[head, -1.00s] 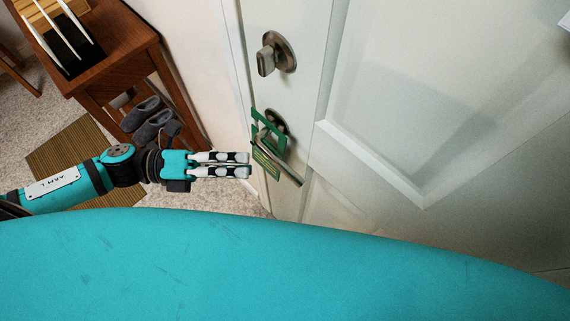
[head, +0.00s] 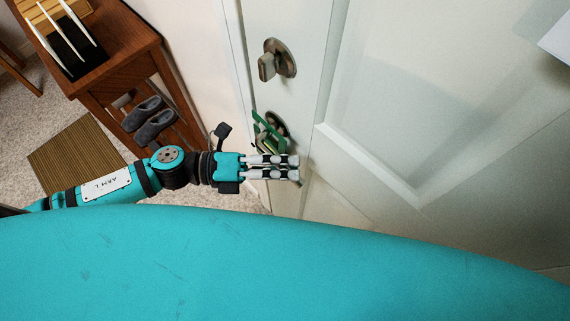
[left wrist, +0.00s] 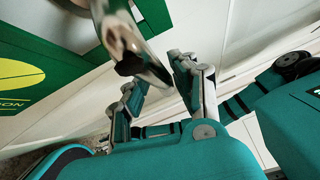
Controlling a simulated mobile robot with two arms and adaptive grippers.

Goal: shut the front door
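The white front door (head: 375,130) fills the right of the head view, its left edge close beside the frame; I cannot tell whether it is fully shut. A round lock with a thumb turn (head: 278,60) sits above the lever handle (head: 274,122), which carries a green tag (head: 263,130). My left gripper (head: 297,168) is over the lever and hides most of it. In the left wrist view the metal lever (left wrist: 132,45) shows large by the fingers, which are apart (left wrist: 160,95). Contact with the lever is unclear. My right gripper is out of view.
A brown wooden shelf (head: 125,45) with grey slippers (head: 150,120) stands at the left against the wall. A striped mat (head: 75,155) lies on the light carpet. In the left wrist view the green and yellow tag (left wrist: 40,85) is close by the lever.

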